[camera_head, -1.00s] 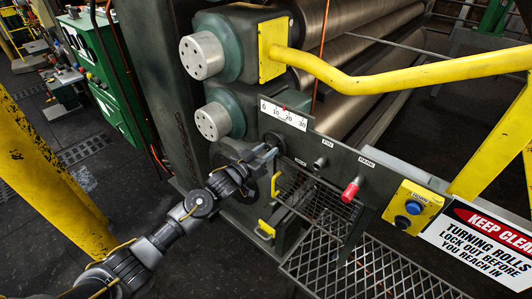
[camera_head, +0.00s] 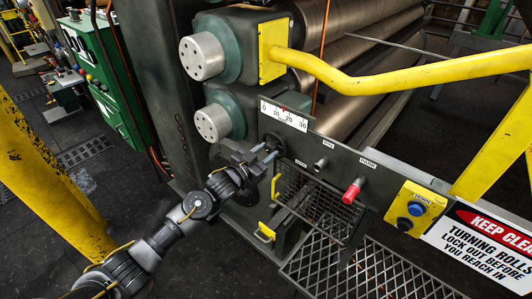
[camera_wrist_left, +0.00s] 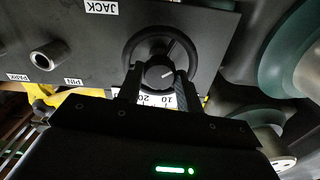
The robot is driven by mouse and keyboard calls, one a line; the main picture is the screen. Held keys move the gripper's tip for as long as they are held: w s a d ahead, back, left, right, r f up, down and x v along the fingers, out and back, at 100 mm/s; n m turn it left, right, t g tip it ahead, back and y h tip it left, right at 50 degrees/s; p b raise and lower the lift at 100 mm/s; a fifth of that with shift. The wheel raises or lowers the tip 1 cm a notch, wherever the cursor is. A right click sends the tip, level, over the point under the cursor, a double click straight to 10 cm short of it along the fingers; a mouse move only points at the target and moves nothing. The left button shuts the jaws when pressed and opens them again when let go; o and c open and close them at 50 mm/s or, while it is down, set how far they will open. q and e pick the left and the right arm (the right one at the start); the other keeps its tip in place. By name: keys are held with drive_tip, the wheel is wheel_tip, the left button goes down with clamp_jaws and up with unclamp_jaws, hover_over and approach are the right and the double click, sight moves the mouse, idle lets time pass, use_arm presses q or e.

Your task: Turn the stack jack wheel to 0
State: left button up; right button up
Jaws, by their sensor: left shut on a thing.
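The stack jack wheel is a small dark handwheel on the grey panel, partly hidden by my gripper in the head view; its ring (camera_wrist_left: 131,50) shows clearly in the left wrist view. Its round black hub knob (camera_wrist_left: 160,74) has a white line. My left gripper (camera_wrist_left: 158,84) has one finger on each side of this knob and is shut on it. In the head view my left gripper (camera_head: 268,154) reaches the panel from the left. Above the wheel is a white scale (camera_head: 284,115) marked 0, 10, 20, 30, with a small red pointer near its middle top edge.
Right of the wheel are a grey pin knob (camera_head: 320,164) and a red park knob (camera_head: 352,191). A yellow button box (camera_head: 415,208) and a warning sign (camera_head: 485,240) are farther right. A yellow rail (camera_head: 400,75) crosses above. A mesh guard (camera_head: 315,205) hangs below.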

use_arm(q)
drive_tip(key=o, duration=1)
drive_tip(key=b+v, duration=0.2)
drive_tip(key=v, duration=0.9)
